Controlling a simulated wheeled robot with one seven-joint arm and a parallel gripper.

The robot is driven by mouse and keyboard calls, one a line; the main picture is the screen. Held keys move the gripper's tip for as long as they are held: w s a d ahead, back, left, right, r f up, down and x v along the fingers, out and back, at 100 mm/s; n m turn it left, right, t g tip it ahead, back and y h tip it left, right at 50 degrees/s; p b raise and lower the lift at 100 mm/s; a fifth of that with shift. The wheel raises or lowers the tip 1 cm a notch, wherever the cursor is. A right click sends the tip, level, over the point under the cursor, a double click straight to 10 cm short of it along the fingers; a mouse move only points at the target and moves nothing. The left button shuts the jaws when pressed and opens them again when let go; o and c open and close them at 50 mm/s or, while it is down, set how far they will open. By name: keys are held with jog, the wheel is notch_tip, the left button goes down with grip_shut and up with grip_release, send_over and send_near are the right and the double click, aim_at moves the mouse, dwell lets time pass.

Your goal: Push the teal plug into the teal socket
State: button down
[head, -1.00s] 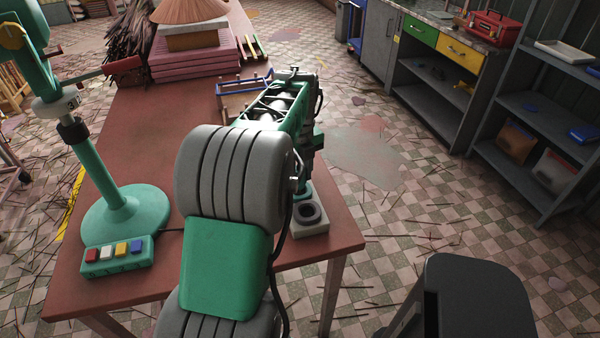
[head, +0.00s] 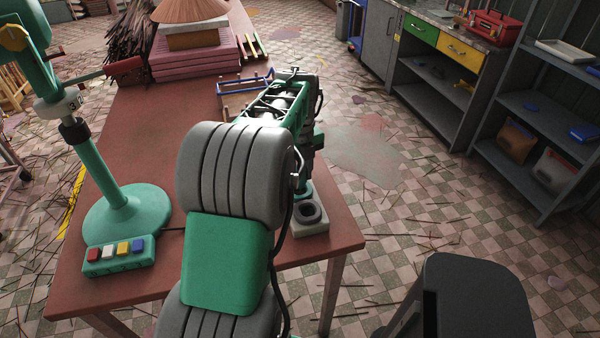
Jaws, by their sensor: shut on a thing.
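A pale grey block (head: 311,228) stands near the right front corner of the table, with a dark round socket (head: 309,211) in its near part. Behind that, a teal round part (head: 303,188) shows at the block's far part, where the teal socket is; I cannot tell socket from plug there. My gripper (head: 306,174) points down right over this teal part, mostly hidden by my own arm. It is shut on the teal plug, whose body is largely hidden. How deep the plug sits in the socket cannot be seen.
The red-brown table (head: 140,110) carries a teal stand (head: 125,215) and a button box (head: 119,255) with a dark cable at left. Pink stacked slabs (head: 195,60), a bundle of sticks (head: 125,40) and a blue-handled tray (head: 240,92) lie farther back. Mid-left tabletop is clear.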

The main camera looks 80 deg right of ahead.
jog(key=shift+f+b, duration=0.75)
jog(key=shift+f, duration=0.75)
jog(key=c, duration=0.9)
grip_release()
jog(key=shift+r, duration=0.1)
